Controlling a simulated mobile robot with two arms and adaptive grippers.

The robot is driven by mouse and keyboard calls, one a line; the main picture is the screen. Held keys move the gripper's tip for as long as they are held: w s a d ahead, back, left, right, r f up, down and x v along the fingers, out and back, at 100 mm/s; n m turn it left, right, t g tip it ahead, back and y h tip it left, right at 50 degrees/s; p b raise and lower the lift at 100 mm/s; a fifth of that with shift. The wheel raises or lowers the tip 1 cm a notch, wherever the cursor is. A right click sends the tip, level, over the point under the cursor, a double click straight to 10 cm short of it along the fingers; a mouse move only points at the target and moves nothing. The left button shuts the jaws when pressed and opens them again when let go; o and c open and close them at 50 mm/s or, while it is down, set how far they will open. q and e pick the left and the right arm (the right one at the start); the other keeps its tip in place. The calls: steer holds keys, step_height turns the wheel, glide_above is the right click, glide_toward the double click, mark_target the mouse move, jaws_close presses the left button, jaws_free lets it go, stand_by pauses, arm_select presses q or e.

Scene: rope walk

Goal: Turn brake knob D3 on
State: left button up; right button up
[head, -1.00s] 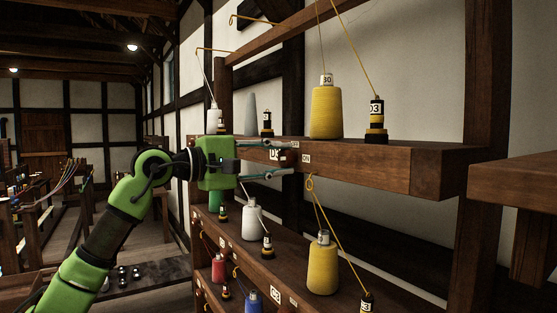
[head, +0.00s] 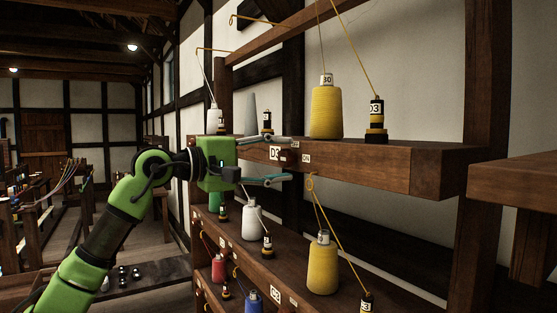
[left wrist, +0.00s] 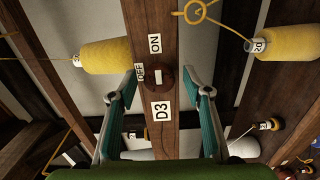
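Brake knob D3 (left wrist: 162,78) is a dark round knob with a white bar, on the front face of the wooden beam. The bar lies lengthwise to the beam, roughly in line with the ON label (left wrist: 154,43); I cannot tell which end points. The OFF label (left wrist: 139,73) is beside it and the D3 label (left wrist: 161,111) below it. In the head view the knob (head: 289,159) is dark red-brown. My left gripper (head: 289,159) is open, its fingers above and below the knob, apparently apart from it. My right gripper is not in view.
A yellow cone (head: 326,111) and a black D3 tensioner (head: 376,120) stand on the beam, with yellow yarn rising from them. A lower shelf holds another yellow cone (head: 322,265) and a white cone (head: 252,222). Floor space shows at the left.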

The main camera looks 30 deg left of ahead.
arm_select(q)
steer(key=v, duration=1.2)
steer(key=shift+d, duration=0.1)
stand_by(0.5)
